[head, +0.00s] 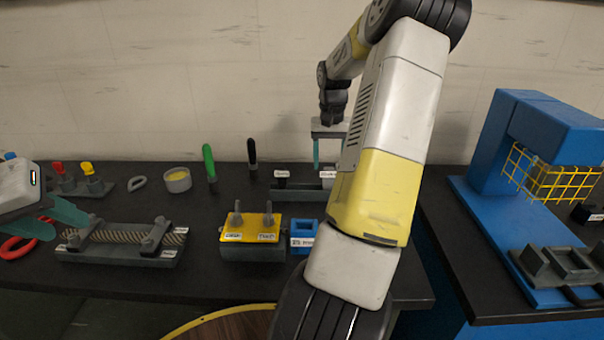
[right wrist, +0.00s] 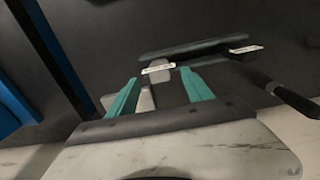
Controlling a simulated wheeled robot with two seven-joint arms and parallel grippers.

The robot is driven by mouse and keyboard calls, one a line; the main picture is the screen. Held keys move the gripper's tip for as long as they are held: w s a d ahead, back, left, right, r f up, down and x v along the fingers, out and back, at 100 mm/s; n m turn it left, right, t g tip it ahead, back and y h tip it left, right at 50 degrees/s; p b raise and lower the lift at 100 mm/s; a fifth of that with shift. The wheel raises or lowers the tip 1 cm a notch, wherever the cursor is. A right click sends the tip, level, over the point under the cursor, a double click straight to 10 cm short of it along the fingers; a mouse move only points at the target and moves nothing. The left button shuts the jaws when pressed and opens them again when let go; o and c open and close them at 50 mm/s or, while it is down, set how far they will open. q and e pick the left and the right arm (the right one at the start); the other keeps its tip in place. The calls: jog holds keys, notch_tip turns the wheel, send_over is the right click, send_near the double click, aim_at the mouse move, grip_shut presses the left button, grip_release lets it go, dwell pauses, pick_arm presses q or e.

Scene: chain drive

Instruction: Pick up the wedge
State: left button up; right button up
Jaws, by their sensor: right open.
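My right gripper (head: 329,166) is open, pointing down over the right end of a dark rack (head: 297,194) at the back of the table. A small grey piece (head: 327,184) with a white label sits at that end, partly hidden by my right arm. The label is too small to read, so I cannot tell surely that this is the wedge. In the right wrist view a grey labelled piece (right wrist: 188,75) lies near the fingertips of the open right gripper (right wrist: 160,80); contact is unclear. My left gripper (head: 68,231) is open and empty at the far left.
A dark labelled piece (head: 282,182) sits at the rack's left end. Black-handled (head: 252,153) and green-handled (head: 209,162) tools stand left of it. A yellow-topped block (head: 250,232), blue holder (head: 303,233) and chain fixture (head: 120,252) are nearer. A blue press (head: 542,130) stands right.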

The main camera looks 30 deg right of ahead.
aim_at(328, 176)
notch_tip(328, 176, down, 7)
jog(key=shift+f, duration=0.1)
grip_shut()
dwell(0.4)
dwell(1.2)
